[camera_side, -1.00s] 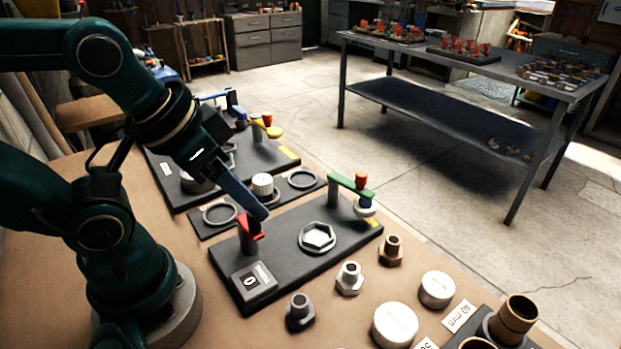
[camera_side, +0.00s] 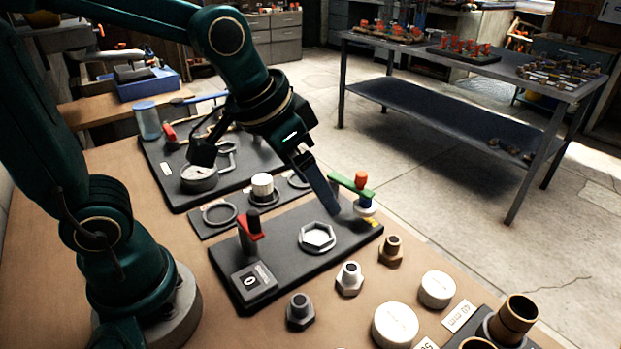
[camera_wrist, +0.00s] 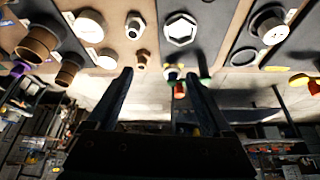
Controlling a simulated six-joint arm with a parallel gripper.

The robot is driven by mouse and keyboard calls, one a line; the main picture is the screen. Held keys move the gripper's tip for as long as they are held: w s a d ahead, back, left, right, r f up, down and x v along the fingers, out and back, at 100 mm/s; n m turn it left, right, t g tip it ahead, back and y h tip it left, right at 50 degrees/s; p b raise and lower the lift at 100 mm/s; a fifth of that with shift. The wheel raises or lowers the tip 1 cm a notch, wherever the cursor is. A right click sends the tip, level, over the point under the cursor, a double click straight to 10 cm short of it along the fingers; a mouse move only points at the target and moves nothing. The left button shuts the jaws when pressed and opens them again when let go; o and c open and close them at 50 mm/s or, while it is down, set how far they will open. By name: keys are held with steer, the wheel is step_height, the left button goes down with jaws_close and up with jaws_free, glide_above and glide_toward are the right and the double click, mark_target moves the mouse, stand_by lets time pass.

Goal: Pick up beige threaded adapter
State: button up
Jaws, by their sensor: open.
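Several small hex-based threaded adapters stand on the tan bench. A tan-brown adapter (camera_side: 391,250) stands off the front right edge of the black plate and is closest to beige. It also shows in the wrist view (camera_wrist: 143,59), ahead of my fingers and left of centre. A pale silver adapter (camera_side: 350,278) stands beside it, also in the wrist view (camera_wrist: 134,26). A dark grey adapter (camera_side: 300,311) is farther left. My gripper (camera_side: 332,207) points down above the plate, left of and behind the tan-brown adapter. In the wrist view its fingers (camera_wrist: 158,77) are apart and empty.
The black plate (camera_side: 270,283) carries a red-handled fitting (camera_side: 248,229), a hex ring (camera_side: 317,237) and a green-handled fitting (camera_side: 351,186) close to my gripper. White round caps (camera_side: 437,289) and brown cylinders (camera_side: 514,320) stand to the right. The bench edge is near.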

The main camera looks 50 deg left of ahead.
steer(key=m, duration=0.1)
glide_toward(392, 240)
steer(key=shift+m+g+h, duration=0.3)
steer(key=shift+m+g, duration=0.1)
steer(key=shift+m, duration=0.1)
steer(key=x, duration=0.5)
steer(key=shift+w+a, duration=0.3)
steer(key=shift+x, duration=2.85)
